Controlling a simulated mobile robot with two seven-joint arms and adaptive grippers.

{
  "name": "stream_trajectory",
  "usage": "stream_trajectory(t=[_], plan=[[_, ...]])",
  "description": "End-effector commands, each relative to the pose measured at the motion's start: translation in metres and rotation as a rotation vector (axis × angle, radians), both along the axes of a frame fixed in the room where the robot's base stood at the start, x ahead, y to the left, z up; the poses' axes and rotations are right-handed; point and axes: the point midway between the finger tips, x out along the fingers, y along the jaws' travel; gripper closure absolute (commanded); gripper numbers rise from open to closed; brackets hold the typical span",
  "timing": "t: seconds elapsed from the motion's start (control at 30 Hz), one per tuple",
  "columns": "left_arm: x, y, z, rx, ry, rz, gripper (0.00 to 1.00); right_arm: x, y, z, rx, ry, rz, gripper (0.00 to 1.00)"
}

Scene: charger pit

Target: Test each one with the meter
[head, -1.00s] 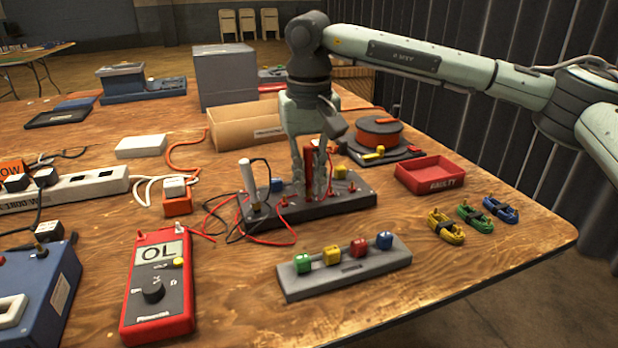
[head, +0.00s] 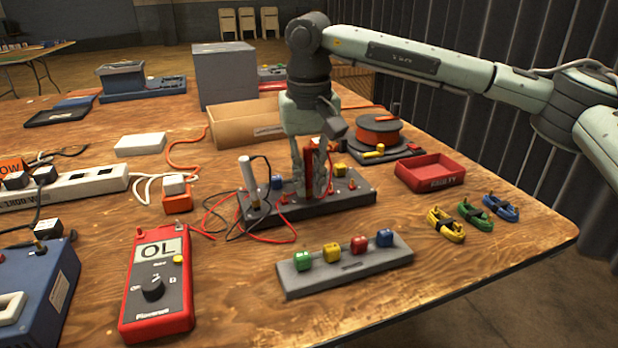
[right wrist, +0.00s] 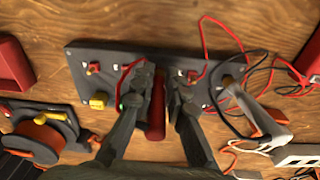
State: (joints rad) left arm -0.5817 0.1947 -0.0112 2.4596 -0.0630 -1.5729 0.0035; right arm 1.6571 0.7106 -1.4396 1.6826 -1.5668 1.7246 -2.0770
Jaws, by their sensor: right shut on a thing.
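The red meter (head: 158,285) lies on the table at front left; its display reads OL. My right gripper (head: 311,182) is shut on the upright red probe (head: 309,165) at the dark test block (head: 350,200). In the right wrist view the red probe (right wrist: 156,110) stands between its fingers (right wrist: 158,92). A pale-handled probe (head: 248,178) stands upright at the block's left end. My left gripper is not in view.
A grey rack (head: 345,268) holds several coloured cubes in front. A red tray marked FAULTY (head: 438,184) and an orange reel (head: 378,133) stand at right. A cardboard box (head: 228,132) is behind. Loose red and black wires lie left of the block.

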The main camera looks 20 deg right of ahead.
Motion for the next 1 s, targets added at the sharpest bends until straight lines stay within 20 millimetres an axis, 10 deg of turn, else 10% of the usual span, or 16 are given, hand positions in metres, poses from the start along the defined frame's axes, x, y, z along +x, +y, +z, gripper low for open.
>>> stream_trajectory(t=[0.17, 0.4, 1.0], plan=[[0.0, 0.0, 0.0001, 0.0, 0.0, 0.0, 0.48, 0.0, 0.0001, 0.0003, 0.0, 0.0, 0.0, 1.0], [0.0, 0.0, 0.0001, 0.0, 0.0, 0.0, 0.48, 0.0, 0.0001, 0.0004, 0.0, 0.0, 0.0, 0.62], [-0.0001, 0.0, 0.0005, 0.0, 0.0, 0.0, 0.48, 0.0, 0.0001, 0.0008, 0.001, 0.0, 0.0, 0.48]])
